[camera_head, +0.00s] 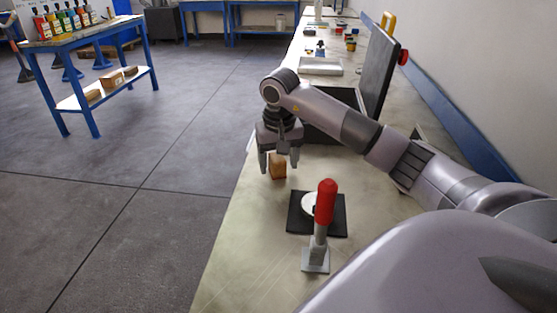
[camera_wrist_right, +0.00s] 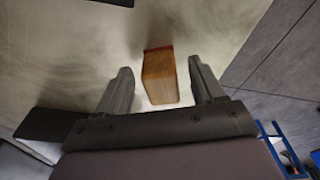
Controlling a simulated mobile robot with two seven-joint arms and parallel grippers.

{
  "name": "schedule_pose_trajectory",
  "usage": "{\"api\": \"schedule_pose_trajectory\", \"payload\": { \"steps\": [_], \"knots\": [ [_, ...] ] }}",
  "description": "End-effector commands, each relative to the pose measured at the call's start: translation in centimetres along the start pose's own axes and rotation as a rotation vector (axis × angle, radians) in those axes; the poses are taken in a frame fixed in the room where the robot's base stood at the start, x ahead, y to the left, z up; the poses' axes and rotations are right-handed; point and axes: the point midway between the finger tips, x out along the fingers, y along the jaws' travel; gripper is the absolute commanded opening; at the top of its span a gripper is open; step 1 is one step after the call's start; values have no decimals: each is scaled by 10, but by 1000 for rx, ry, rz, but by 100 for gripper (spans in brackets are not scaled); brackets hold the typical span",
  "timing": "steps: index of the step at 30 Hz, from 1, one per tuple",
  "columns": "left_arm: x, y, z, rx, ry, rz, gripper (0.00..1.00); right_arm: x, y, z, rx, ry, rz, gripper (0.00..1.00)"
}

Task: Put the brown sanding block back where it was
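The brown sanding block (camera_head: 278,168) is at the bench's left side, below and between the fingers of my right gripper (camera_head: 279,168). In the right wrist view the block (camera_wrist_right: 161,78) shows a wood-brown body with a dark red far end. It stands between the two fingertips of the right gripper (camera_wrist_right: 163,82), with a narrow gap on each side, so the gripper is open. Whether the block touches the bench top is hard to tell. My left gripper is not in view.
A red-handled tool (camera_head: 325,205) stands upright on the bench (camera_head: 240,250), near a black mat (camera_head: 336,224) with a white round part (camera_head: 310,206). An open black case (camera_head: 382,75) lies behind my arm. The bench's left edge is close to the block.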

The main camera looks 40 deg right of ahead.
Motion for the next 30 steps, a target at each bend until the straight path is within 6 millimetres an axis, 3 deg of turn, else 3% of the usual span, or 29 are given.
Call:
{"api": "schedule_pose_trajectory", "payload": {
  "steps": [5,21,30],
  "knots": [
    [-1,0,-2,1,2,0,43,-10,0,-1,0,3,-2,68],
    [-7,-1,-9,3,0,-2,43,-112,0,-2,0,4,0,68],
    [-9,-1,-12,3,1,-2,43,-124,0,-1,0,0,0,68]
  ]
}}
